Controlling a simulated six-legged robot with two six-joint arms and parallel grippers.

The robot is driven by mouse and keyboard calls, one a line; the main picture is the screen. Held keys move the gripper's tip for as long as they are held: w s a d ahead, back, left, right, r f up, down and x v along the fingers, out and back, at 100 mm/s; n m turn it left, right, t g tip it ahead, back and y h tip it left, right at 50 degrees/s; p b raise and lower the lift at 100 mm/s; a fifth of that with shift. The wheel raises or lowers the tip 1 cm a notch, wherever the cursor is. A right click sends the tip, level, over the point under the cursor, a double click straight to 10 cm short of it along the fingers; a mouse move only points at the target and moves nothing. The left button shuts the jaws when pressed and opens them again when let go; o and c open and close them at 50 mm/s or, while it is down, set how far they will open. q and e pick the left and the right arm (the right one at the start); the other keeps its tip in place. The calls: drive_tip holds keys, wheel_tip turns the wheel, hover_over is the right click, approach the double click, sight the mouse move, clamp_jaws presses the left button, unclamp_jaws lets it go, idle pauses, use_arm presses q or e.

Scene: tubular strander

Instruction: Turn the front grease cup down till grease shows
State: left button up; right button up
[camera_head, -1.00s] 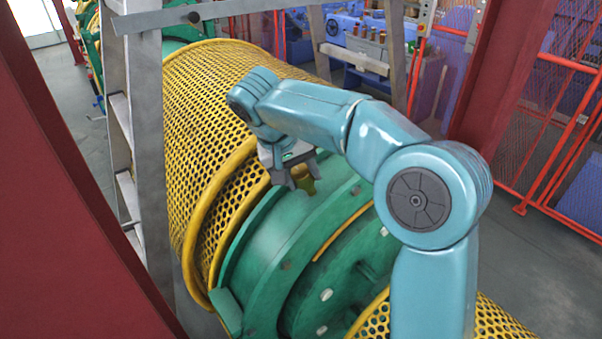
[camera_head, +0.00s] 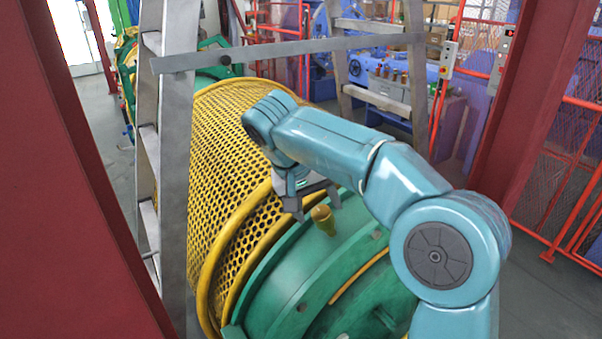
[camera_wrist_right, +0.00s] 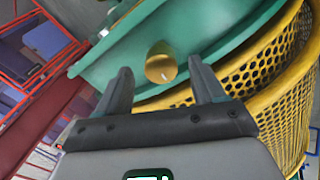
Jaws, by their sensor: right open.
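The brass grease cup (camera_head: 323,219) stands on the green bearing housing (camera_head: 296,268) at the front end of the yellow mesh guard. My right gripper (camera_head: 318,205) is open just above and behind the cup in the head view. In the right wrist view the cup (camera_wrist_right: 160,64) sits just beyond the open fingertips of my right gripper (camera_wrist_right: 160,78), roughly centred between them and not gripped. A small pale spot shows on the cup's lower edge there; I cannot tell what it is. My left gripper is not in view.
The yellow perforated guard (camera_head: 235,140) runs back from the housing. A grey stepladder (camera_head: 178,150) straddles it, with a flat bar (camera_head: 290,50) across. Red columns (camera_head: 62,180) stand at left and right. Red mesh fencing (camera_head: 570,190) closes off the right side.

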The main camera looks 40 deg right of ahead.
drive_tip(key=p+v, duration=0.3)
drive_tip(key=v, duration=0.9)
drive_tip(key=shift+r, duration=0.25)
drive_tip(key=shift+s, duration=0.1)
